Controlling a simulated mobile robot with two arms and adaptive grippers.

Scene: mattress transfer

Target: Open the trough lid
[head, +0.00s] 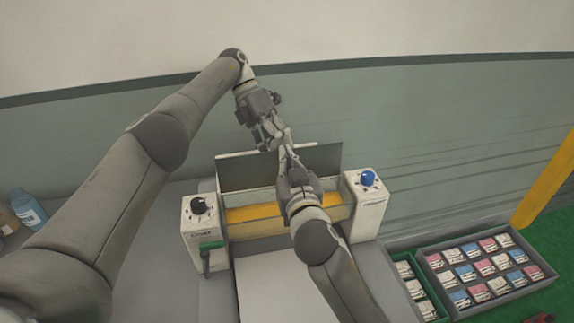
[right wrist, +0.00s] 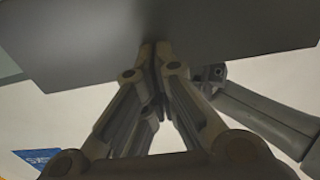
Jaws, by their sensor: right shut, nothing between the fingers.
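The trough lid (head: 240,172) is a dark grey panel. It stands raised at the back of the device, above the yellow trough (head: 255,213). In the right wrist view the lid (right wrist: 90,45) fills the top of the picture. My right gripper (head: 286,152) is in front of the lid, fingers together and empty. In the right wrist view its tips (right wrist: 155,48) are at the lid's edge; I cannot tell if they touch. My left gripper (head: 275,142) is at the lid's top edge, close to the right gripper; its finger opening is unclear.
A box with a black knob (head: 202,222) stands left of the trough, and one with a blue knob (head: 366,200) stands right. A grey tray (head: 520,287) of small packets lies at right, beside a green tray (head: 425,289). A blue bottle (head: 30,210) is at left.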

